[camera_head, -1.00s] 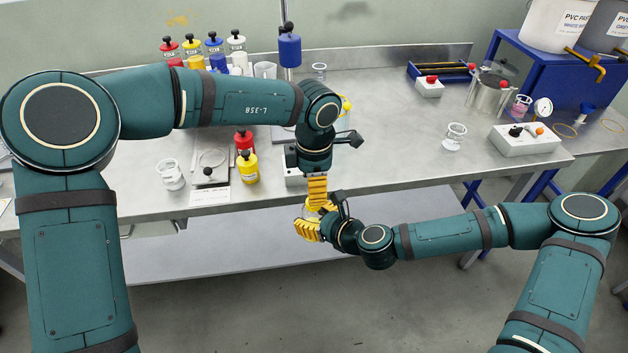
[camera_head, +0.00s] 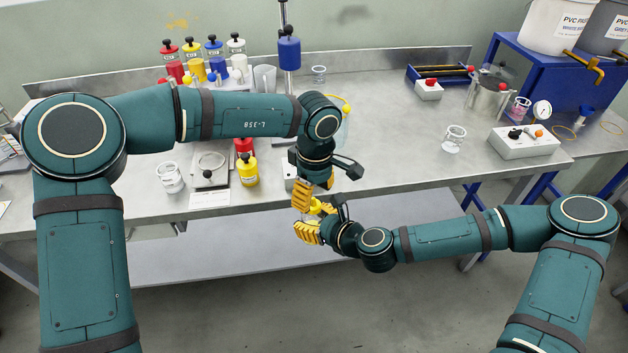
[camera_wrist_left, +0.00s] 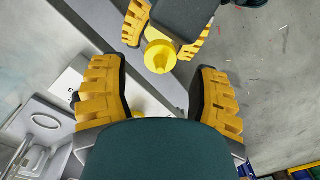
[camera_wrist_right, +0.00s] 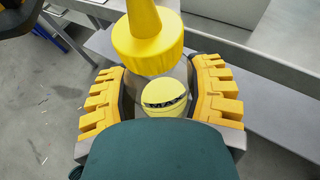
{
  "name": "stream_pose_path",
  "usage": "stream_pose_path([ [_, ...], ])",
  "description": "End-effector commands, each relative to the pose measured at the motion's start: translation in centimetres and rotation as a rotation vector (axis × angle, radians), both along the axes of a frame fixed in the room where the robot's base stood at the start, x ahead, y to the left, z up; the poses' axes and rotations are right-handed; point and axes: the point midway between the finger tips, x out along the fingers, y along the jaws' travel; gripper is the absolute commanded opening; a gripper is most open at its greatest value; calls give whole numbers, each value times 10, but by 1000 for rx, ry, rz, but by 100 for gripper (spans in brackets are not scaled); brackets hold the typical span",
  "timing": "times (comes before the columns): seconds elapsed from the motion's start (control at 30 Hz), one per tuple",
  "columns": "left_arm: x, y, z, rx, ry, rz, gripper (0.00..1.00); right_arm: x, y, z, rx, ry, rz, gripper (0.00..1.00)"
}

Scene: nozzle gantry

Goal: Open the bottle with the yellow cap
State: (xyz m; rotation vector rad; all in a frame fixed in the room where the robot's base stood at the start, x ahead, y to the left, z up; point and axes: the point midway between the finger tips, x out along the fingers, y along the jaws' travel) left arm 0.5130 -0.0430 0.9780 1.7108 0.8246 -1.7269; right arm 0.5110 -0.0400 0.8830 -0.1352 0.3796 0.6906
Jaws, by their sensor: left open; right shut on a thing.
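The bottle's yellow cap (camera_head: 317,206), with a cone-shaped nozzle, is above the floor in front of the bench. It also shows in the left wrist view (camera_wrist_left: 160,56) and the right wrist view (camera_wrist_right: 148,48). My right gripper (camera_head: 312,226) is shut on the bottle's body (camera_wrist_right: 165,102), below the cap; its fingers hide most of the body. My left gripper (camera_head: 314,193) is open just above the cap. In the left wrist view its fingers are spread, with the cap beyond the tips and apart from them.
Several coloured bottles stand behind my left arm. A control box (camera_head: 524,141) is at right. The bench middle (camera_head: 400,130) is mostly clear.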

Motion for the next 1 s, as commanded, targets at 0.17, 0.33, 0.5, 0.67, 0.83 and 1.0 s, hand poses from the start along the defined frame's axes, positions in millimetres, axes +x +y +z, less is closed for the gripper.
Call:
stream_pose_path([
  [0.17,-1,1,-23,0,1,-1,62,0,0,0,1,-1,0,0],
  [0.33,-1,1,-33,-1,1,1,62,0,0,0,1,-1,0,0],
  [0.5,-1,1,-35,-1,-1,1,62,0,0,0,1,-1,0,0],
  [0.67,-1,1,-34,-1,-1,1,53,0,0,0,1,-1,0,0],
  [0.83,-1,1,-34,-1,-1,1,0,0,0,0,1,-1,0,0],
  [1.0,-1,1,-34,-1,-1,1,0,0,0,0,0,-1,0,0],
])
